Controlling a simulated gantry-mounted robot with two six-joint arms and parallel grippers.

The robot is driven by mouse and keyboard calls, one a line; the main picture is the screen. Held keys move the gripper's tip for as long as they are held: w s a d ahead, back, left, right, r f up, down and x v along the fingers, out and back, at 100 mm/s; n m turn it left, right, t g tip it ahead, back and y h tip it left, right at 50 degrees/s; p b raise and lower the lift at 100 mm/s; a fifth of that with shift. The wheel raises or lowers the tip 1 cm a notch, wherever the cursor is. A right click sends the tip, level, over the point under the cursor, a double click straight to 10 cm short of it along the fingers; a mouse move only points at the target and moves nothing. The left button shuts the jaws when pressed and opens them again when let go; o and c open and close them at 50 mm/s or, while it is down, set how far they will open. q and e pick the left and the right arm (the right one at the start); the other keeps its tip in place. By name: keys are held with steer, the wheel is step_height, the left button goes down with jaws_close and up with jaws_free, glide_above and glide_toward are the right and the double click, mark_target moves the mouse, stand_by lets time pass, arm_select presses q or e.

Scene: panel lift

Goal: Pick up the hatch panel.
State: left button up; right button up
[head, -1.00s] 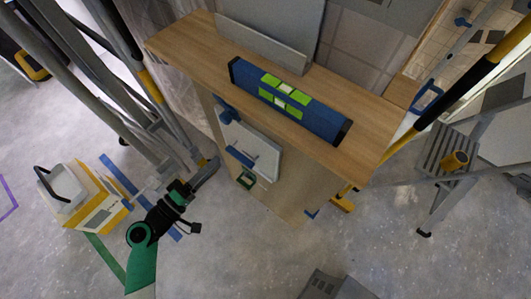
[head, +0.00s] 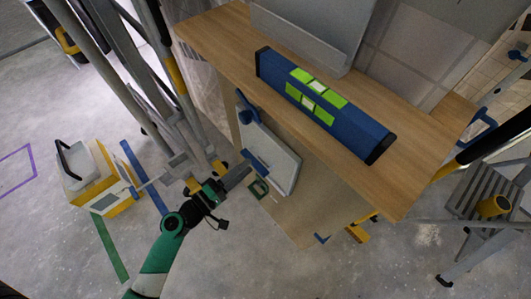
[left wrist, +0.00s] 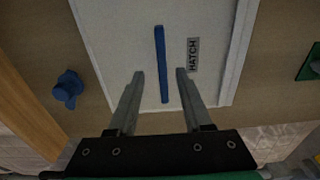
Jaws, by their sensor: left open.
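The hatch panel (head: 282,168) is a white, thin-edged board standing upright against the wooden cabinet front under the top shelf. In the left wrist view the panel (left wrist: 120,38) fills the middle, with a dark "HATCH" label (left wrist: 193,54) and a blue bar handle (left wrist: 160,60). The handle (head: 255,162) also shows in the head view. My left gripper (head: 241,172) is at the panel's left side, close to the handle. In the left wrist view its open fingers (left wrist: 160,76) lie either side of the handle; I cannot tell whether they reach around it. My right gripper is out of view.
A blue knob (head: 247,108) sits beside the panel's top. Poles stand left; a step ladder (head: 468,196) stands right. A white-yellow box (head: 95,175) is on the floor.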

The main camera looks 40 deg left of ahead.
mark_target(255, 159)
arm_select(q)
steer(key=w, duration=0.5)
steer(key=shift+a+f, duration=0.1)
steer(key=shift+f, duration=0.05)
steer(key=shift+s, duration=0.1)
steer(key=shift+c, duration=0.9)
jaws_close()
